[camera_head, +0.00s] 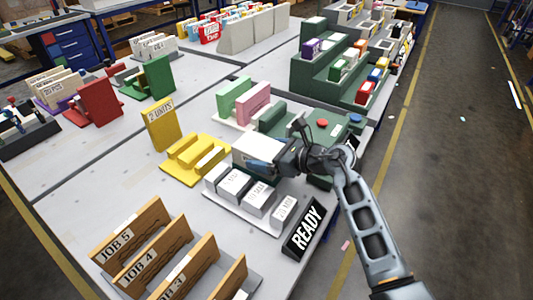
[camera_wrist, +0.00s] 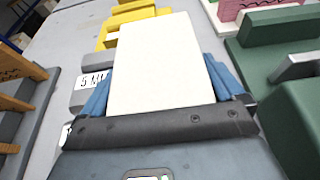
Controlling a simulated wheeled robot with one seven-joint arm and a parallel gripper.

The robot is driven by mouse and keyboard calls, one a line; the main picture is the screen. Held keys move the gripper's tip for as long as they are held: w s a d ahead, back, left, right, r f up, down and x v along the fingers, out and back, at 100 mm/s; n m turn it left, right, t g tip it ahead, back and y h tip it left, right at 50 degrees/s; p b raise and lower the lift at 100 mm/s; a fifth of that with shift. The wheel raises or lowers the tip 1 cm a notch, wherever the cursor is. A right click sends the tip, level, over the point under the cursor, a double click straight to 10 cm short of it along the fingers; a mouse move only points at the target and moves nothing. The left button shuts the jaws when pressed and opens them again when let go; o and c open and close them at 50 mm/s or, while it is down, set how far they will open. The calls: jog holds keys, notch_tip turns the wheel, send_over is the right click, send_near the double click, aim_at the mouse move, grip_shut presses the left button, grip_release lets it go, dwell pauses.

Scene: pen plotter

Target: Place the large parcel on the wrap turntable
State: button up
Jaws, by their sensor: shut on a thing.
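My gripper (camera_head: 268,166) is shut on a white block (camera_head: 256,149), held over the table between the yellow rack and the green machine. In the wrist view, the block (camera_wrist: 165,65) fills the space between the blue fingers of my gripper (camera_wrist: 163,85), one along each side. The block has a plain, blank top face. Its underside is hidden, so I cannot tell whether it touches anything. I cannot make out a separate large parcel or a wrap turntable in either view.
A tray of labelled grey-white blocks (camera_head: 259,198) lies just in front of my gripper. The yellow rack (camera_head: 195,157) is to the left. The green machine (camera_head: 335,133) with a red button is to the right. A READY sign (camera_head: 304,229) stands at the table edge.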

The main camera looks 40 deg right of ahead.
jog(key=o, duration=1)
jog(key=shift+f, duration=0.1)
jog(key=shift+s+r, duration=0.15)
jog(key=shift+r, duration=0.05)
jog(key=v, duration=1.1)
jog(key=shift+s+r+b, duration=0.15)
jog(key=shift+s+b, duration=0.15)
